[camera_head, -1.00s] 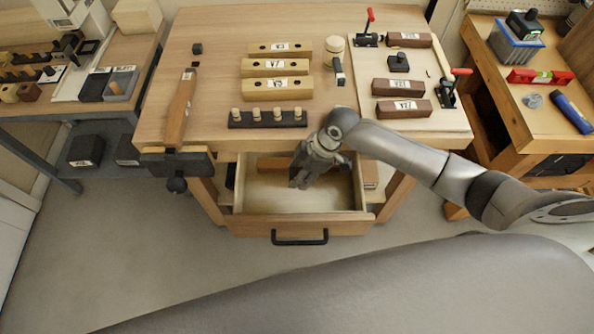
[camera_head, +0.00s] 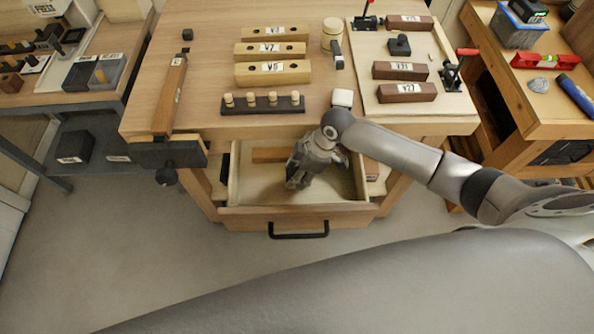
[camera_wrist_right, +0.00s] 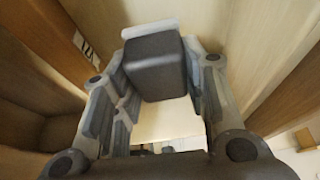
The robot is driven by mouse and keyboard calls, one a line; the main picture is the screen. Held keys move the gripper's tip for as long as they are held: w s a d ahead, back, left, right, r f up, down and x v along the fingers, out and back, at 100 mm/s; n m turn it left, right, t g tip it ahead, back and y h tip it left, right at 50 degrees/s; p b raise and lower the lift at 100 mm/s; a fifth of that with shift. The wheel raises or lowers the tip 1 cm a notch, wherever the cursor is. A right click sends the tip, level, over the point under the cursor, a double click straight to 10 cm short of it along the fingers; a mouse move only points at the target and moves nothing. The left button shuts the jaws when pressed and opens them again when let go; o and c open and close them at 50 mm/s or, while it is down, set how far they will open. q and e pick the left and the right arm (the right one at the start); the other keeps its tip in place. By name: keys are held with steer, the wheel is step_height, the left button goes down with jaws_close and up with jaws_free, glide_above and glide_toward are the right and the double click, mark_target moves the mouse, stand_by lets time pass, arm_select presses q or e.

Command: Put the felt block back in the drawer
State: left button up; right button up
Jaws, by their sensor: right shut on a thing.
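The drawer (camera_head: 297,217) under the bench is pulled open, with its black handle (camera_head: 298,230) at the front. My right gripper (camera_head: 296,182) is over or inside the drawer, pointing down. In the right wrist view, my right gripper (camera_wrist_right: 155,100) is shut on a dark grey block with rounded edges, the felt block (camera_wrist_right: 155,68). A pale strip shows along the block's far edge. In the head view the block is mostly hidden by the fingers, and I cannot tell whether it touches the drawer floor. My left gripper is not in view.
A brown wooden strip (camera_head: 270,155) lies at the back of the drawer. On the bench top are labelled blocks (camera_head: 272,73), a pegged dark rail (camera_head: 262,104) and a clamp board (camera_head: 425,75). A vise (camera_head: 168,153) sits at the left front.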

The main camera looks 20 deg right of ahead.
steer(key=shift+p, duration=0.55)
stand_by(1.0)
steer(key=shift+f+b, duration=0.65)
steer(key=shift+f, duration=1.3)
stand_by(2.1)
steer(key=o, duration=1.1)
steer(key=shift+c, duration=0.2)
steer(key=shift+o, duration=0.2)
steer(key=shift+o, duration=0.7)
steer(key=shift+r, duration=0.15)
steer(key=p+v, duration=0.6)
steer(key=v, duration=0.1)
steer(key=shift+p, duration=0.3)
